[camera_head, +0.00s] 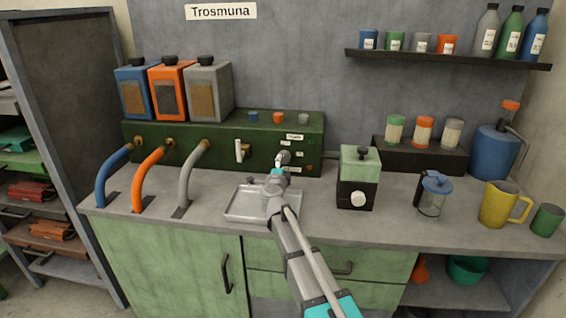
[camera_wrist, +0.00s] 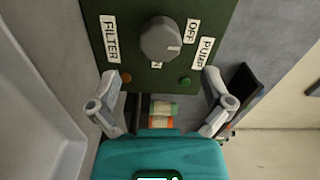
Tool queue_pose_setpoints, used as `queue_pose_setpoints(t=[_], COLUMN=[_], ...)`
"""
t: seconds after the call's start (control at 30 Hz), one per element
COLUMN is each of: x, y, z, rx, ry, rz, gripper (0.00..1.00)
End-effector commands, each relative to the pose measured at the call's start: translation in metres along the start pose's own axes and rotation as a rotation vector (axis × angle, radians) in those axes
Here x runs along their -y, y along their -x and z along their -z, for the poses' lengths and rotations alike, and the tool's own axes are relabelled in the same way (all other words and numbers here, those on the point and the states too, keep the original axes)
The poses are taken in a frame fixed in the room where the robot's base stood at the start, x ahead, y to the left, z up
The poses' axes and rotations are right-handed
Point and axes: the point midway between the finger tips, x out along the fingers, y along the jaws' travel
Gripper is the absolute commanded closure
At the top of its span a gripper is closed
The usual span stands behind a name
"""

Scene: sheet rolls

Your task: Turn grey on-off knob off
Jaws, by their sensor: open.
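In the wrist view the grey knob (camera_wrist: 160,38) is on the dark green panel (camera_wrist: 145,13). A small white mark shows on its face, toward the right. A label reading OFF (camera_wrist: 193,31) is to the right of the knob. Another label below it is partly covered by the knob; only an N shows. My gripper (camera_wrist: 162,88) is open and empty, its two fingers spread apart below the knob in the picture, seemingly not touching it. In the head view my gripper (camera_head: 282,163) is in front of the green machine (camera_head: 222,142), and the knob is hard to tell apart there.
FILTER (camera_wrist: 110,39) and PUMP (camera_wrist: 205,56) labels, an orange button (camera_wrist: 126,77) and a green button (camera_wrist: 185,82) are near the knob. A metal tray (camera_head: 240,214) lies under my arm. A green-and-black grinder (camera_head: 357,190) stands to the right.

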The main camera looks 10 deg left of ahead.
Motion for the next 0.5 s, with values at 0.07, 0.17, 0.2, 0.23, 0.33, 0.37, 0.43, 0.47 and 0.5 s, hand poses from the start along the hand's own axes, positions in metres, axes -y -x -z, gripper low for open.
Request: queue_pose_setpoints(t=[0.07, 0.17, 0.2, 0.23, 0.33, 0.37, 0.43, 0.47, 0.5], x=[0.0, 0.0, 0.0, 0.0, 0.0, 0.0, 0.0, 0.0, 0.0], y=[0.017, 0.029, 0.034, 0.036, 0.043, 0.045, 0.047, 0.047, 0.048], z=[0.001, 0.001, 0.001, 0.001, 0.001, 0.001, 0.0, 0.0, 0.0], rx=[0.001, 0.001, 0.001, 0.001, 0.0, 0.0, 0.0, 0.0, 0.0], ry=[0.0, 0.0, 0.0, 0.0, 0.0, 0.0, 0.0, 0.0, 0.0], rz=[0.0, 0.0, 0.0, 0.0, 0.0, 0.0, 0.0, 0.0, 0.0], gripper=[0.0, 0.0, 0.0, 0.0, 0.0, 0.0, 0.0, 0.0, 0.0])
